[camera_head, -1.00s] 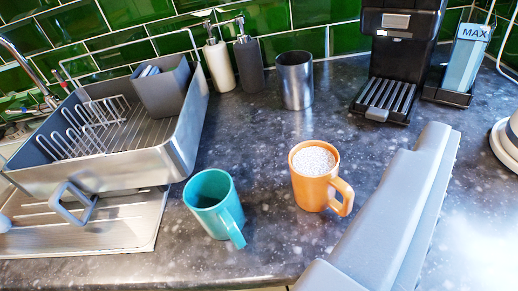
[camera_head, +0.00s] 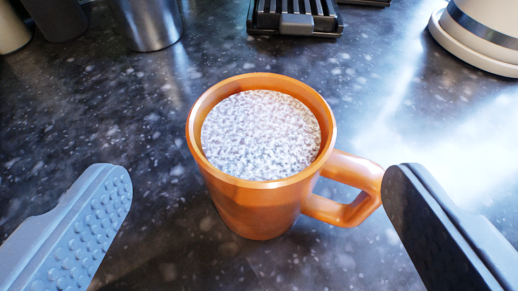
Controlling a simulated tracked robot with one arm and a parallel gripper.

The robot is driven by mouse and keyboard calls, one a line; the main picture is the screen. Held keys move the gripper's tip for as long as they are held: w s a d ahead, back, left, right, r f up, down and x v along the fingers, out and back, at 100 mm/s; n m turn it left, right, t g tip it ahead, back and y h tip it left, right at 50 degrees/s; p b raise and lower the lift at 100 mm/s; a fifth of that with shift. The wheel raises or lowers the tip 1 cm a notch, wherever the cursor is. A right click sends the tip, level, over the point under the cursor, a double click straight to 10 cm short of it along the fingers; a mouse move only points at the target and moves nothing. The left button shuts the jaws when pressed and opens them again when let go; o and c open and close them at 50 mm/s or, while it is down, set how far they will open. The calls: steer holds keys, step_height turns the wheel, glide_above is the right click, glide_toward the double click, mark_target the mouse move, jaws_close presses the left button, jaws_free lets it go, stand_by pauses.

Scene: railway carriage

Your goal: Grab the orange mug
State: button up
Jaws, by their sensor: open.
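The orange mug (camera_head: 255,205) stands upright on the dark speckled counter in the middle of the view. It is filled near the rim with a white, grainy-looking content (camera_head: 262,135). Its handle (camera_head: 350,190) points right. My gripper (camera_head: 258,195) is open, with one finger at the left and one at the right of the picture. The left finger is apart from the mug. The right fingertip is close to the handle; I cannot tell whether it touches it.
A metal cup (camera_head: 147,22) stands behind at the upper left. The drip tray (camera_head: 295,18) of a black machine is at the top. A white round-based object (camera_head: 480,38) stands at the upper right. The counter (camera_head: 110,130) around the mug is clear.

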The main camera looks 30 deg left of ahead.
mark_target(258, 103)
steer(key=shift+b+x, duration=0.55)
steer(key=shift+x, duration=3.55)
steer(key=c, duration=1.2)
